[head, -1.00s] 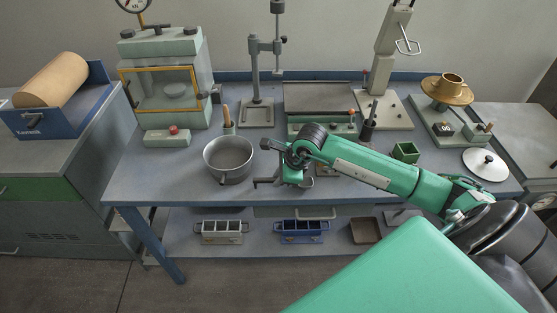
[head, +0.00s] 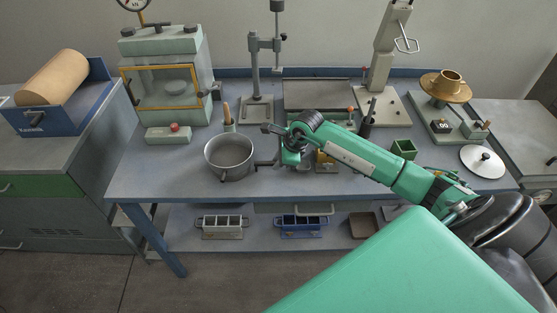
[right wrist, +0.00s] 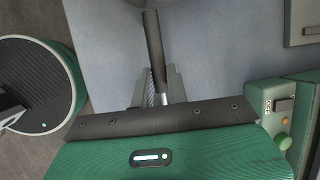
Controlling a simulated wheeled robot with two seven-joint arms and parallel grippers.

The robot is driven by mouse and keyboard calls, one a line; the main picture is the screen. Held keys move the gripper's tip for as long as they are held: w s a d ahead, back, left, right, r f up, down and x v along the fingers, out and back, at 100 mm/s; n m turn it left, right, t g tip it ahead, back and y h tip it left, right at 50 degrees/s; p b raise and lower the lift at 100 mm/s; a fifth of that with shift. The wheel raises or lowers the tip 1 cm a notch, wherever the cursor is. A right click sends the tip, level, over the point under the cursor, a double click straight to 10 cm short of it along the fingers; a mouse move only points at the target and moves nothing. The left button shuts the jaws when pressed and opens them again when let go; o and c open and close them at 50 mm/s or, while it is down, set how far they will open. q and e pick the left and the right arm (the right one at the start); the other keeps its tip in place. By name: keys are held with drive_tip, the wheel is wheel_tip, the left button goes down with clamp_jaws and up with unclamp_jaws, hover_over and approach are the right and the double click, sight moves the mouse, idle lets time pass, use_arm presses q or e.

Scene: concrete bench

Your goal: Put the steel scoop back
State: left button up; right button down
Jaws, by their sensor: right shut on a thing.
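My right gripper (head: 266,162) is low over the front middle of the bench, just right of the grey metal pot (head: 229,152). In the right wrist view its fingers (right wrist: 161,90) are shut on a slim tool, which I take for the steel scoop (right wrist: 152,48). A dark, handle-like rod sticks out beyond the fingers, and a bright metal part shows between them. The rod points towards the pot's rim (right wrist: 147,3) at the top edge; I cannot tell whether they touch. The scoop's bowl is not visible. My left gripper is out of view.
A wooden-handled tool stands in a holder (head: 229,126) behind the pot. A small green open box (head: 404,149) and a white round lid (head: 482,161) lie to the right. Stands and machines line the back. The bench's front left is clear.

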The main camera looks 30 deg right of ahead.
drive_tip(key=c, duration=1.4)
unclamp_jaws()
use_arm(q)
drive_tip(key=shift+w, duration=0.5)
